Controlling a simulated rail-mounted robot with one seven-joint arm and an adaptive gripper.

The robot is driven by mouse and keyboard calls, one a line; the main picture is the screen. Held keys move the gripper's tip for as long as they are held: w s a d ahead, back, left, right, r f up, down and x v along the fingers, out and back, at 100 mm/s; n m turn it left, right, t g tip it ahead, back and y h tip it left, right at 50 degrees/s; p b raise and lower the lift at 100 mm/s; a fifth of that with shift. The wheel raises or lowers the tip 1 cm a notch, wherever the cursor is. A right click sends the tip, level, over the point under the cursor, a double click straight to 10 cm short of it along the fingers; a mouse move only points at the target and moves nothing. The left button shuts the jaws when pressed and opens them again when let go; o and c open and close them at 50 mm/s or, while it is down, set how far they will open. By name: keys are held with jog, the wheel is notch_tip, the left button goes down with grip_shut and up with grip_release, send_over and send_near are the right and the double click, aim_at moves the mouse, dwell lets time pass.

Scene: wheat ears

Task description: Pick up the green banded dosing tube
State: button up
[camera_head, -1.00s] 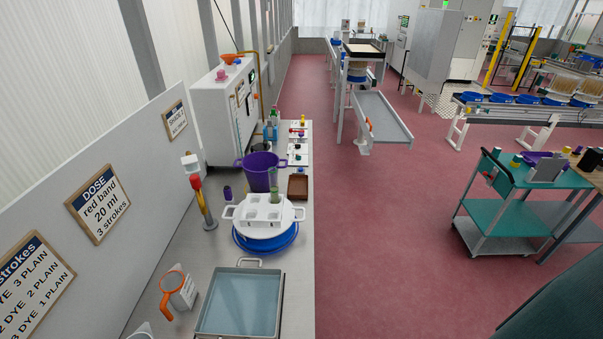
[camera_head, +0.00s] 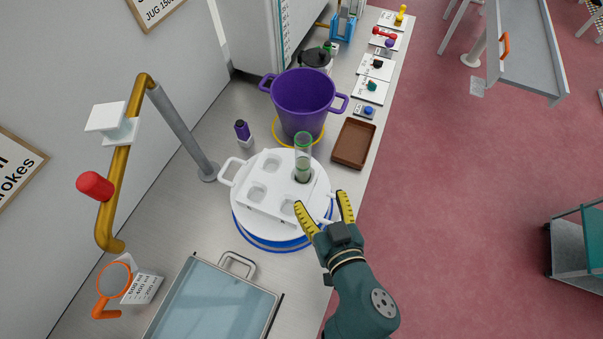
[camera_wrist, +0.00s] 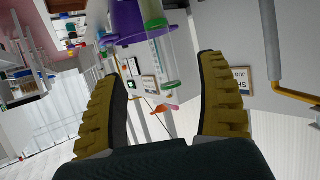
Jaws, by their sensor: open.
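The green banded dosing tube (camera_head: 303,154) stands upright in a hole of the white rack (camera_head: 259,216) in the head view. It is clear, with a green band at the top. In the wrist view the tube (camera_wrist: 158,55) shows ahead, beyond the fingers and toward the top. My gripper (camera_head: 322,207) is open and empty, with yellow ribbed fingers, at the front right edge of the rack, apart from the tube. Its fingers also frame the wrist view (camera_wrist: 168,95). The tube's lower end is hidden inside the rack.
A purple pot (camera_head: 304,100) stands just behind the rack. A brown tray (camera_head: 354,144) lies to its right and a small purple-capped bottle (camera_head: 242,132) to its left. A grey pole with a gold pipe (camera_head: 130,150) rises at the left. A blue-grey basin (camera_head: 213,305) lies in front.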

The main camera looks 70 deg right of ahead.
aim_at(305, 168)
jog(key=p+x, duration=0.1)
jog(key=x, duration=0.9)
jog(key=shift+d+f+p, duration=0.2)
jog(key=shift+f+p, duration=0.15)
jog(key=x, duration=0.5)
jog(key=shift+d+f+p, duration=0.1)
jog(key=shift+f+p, duration=0.3)
grip_shut()
